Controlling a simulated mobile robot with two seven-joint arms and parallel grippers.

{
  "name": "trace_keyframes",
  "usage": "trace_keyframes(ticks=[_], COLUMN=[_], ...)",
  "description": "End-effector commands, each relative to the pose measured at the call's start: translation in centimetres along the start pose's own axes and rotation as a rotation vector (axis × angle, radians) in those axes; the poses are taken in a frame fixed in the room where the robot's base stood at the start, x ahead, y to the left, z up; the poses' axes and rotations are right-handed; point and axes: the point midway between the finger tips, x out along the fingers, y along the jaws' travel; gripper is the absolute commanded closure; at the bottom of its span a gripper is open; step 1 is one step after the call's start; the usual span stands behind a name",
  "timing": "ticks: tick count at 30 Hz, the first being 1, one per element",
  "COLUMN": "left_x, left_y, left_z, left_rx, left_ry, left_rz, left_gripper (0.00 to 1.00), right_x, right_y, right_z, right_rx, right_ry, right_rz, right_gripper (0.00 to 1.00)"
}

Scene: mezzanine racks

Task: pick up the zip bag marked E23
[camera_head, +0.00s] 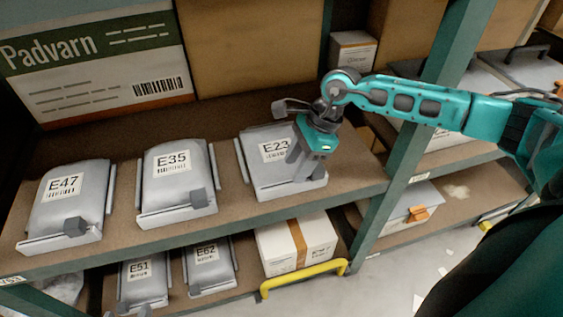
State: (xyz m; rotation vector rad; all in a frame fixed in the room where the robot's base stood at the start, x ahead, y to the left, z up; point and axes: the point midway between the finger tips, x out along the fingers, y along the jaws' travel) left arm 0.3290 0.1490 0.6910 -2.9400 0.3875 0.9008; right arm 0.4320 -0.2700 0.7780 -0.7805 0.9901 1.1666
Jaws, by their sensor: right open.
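The zip bag marked E23 (262,178) is a grey pouch with a white barcode label. It lies on the upper shelf (225,206), at the right end of a row of similar bags. My right gripper (300,157) is over the right part of this bag, close to its label, and hides some of that side. The gripper is open; I cannot tell whether its fingers touch the bag. My left gripper is not in view.
Bags E35 (172,188) and E47 (62,208) lie to the left on the same shelf. Bags E51 (143,284) and E62 (208,270) and a white box (283,248) are below. A teal upright (408,150) stands right of E23. Large cartons (250,50) fill the back.

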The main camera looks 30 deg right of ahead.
Motion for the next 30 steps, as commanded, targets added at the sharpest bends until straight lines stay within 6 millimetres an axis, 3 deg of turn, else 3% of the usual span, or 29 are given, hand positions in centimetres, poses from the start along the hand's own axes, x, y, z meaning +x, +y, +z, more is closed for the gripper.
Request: trace_keyframes(ticks=[12, 20, 30], left_x=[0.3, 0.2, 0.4], left_y=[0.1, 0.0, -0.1], left_z=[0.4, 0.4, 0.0], left_rx=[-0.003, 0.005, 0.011], left_ry=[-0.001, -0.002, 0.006], left_rz=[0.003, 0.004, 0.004], left_gripper=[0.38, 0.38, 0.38], right_x=[5.0, 5.2, 5.2], right_y=[0.3, 0.2, 0.2], right_z=[0.6, 0.6, 0.6], right_rx=[0.002, 0.001, 0.001], right_ry=[-0.001, 0.0, 0.0], right_rz=[0.002, 0.001, 0.0], right_gripper=[0.51, 0.52, 0.85])
